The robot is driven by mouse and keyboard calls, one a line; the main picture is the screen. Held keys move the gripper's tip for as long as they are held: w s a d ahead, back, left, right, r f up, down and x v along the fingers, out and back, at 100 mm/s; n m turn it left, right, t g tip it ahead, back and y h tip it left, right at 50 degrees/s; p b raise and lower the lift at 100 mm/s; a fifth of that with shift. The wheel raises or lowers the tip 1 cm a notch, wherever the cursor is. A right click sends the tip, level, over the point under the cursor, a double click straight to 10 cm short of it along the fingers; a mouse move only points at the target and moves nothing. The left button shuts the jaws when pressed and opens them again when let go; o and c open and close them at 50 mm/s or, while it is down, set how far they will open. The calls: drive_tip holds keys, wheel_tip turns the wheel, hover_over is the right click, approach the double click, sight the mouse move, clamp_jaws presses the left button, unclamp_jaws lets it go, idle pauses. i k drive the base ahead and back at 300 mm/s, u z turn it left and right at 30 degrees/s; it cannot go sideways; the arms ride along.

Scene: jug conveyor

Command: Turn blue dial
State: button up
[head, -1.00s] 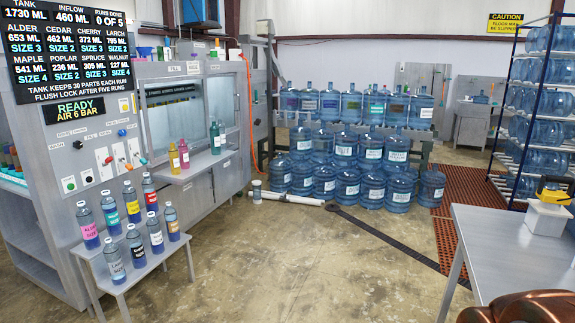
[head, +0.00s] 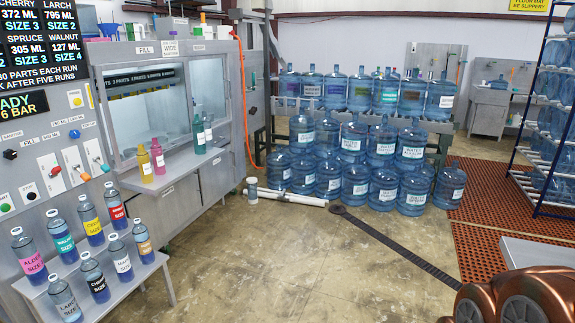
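A small blue knob (head: 74,134), the only blue control I can make out, sits on the upper part of the grey control panel (head: 36,147) at the left in the head view. It is too small to read its setting. Below it are levers with red (head: 55,171), orange (head: 85,177) and teal (head: 105,168) ends. A black knob (head: 10,154) is to its left. My gripper is not in view.
A low stand (head: 158,262) with several labelled bottles is in front of the panel. A shelf (head: 172,185) holds more bottles. Stacked blue jugs (head: 351,141) and a dark floor strip (head: 390,242) lie beyond open floor. A grey table (head: 535,250) is at right.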

sight(74, 134)
drive_tip(key=i, duration=2.85)
drive_tip(key=z, duration=0.95)
drive_tip(key=i, duration=2.45)
drive_tip(key=u, duration=3.35)
